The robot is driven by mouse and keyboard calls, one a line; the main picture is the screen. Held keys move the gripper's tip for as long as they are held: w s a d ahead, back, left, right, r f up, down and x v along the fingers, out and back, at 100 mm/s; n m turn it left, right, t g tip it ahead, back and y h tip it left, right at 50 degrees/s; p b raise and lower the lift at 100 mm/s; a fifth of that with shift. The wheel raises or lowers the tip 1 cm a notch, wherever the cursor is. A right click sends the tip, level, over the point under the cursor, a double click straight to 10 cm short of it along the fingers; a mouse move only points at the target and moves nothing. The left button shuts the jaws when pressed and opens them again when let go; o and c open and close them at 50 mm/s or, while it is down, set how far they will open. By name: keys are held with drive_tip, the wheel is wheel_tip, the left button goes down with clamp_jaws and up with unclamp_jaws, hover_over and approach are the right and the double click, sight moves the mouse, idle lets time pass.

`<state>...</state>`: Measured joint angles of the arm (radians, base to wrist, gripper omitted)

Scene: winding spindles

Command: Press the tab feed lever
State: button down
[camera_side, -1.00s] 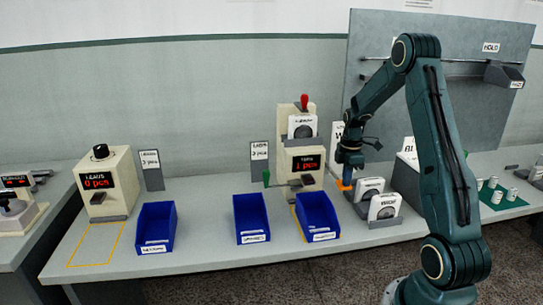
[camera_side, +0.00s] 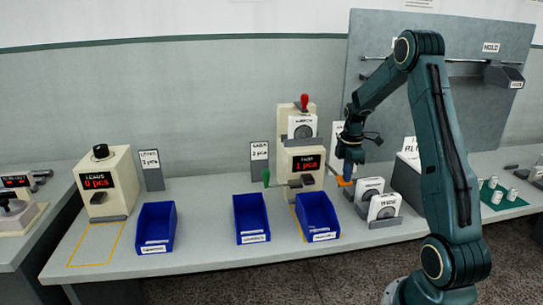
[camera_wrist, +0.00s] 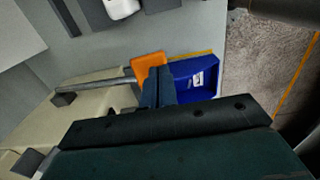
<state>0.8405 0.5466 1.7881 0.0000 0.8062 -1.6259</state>
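The tab feed lever shows as a flat orange paddle (camera_side: 344,182) on the right of the cream dispenser (camera_side: 303,162). In the wrist view, a grey rod (camera_wrist: 95,83) runs from the cream housing to the orange paddle (camera_wrist: 150,68). The dispenser's red display appears to read 1 pcs. My gripper (camera_side: 347,174) points down right over the paddle, its dark fingers (camera_wrist: 158,82) close together with nothing visible between them. The fingertips overlap the paddle in both views; I cannot tell whether they touch it.
Blue bins (camera_side: 317,218) stand in front of the dispenser, one close to the lever. A green-knobbed handle (camera_side: 266,178) is on the dispenser's left. Another dispenser (camera_side: 107,183) stands farther left.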

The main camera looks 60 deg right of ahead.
wheel_tip(320, 180, up, 14)
drive_tip(key=s+a, duration=0.1)
drive_tip(key=shift+s+a, duration=0.2)
idle(0.6)
idle(0.6)
drive_tip(key=a+r+m+t+h, duration=0.1)
drive_tip(key=a+r+m, duration=0.15)
drive_tip(key=a, duration=0.65)
drive_tip(key=a+r+m+t, duration=0.1)
drive_tip(key=a+r, duration=0.3)
drive_tip(key=a, duration=0.5)
drive_tip(key=s+a+f+m+t+y, duration=0.1)
drive_tip(key=s+a+m, duration=0.4)
drive_tip(key=s+a, duration=0.6)
drive_tip(key=a+f+t, duration=0.1)
drive_tip(key=a+t, duration=0.1)
drive_tip(key=a, duration=0.2)
drive_tip(key=shift+s+f+t, duration=0.15)
drive_tip(key=shift+s+t, duration=0.1)
drive_tip(key=shift+t, duration=0.05)
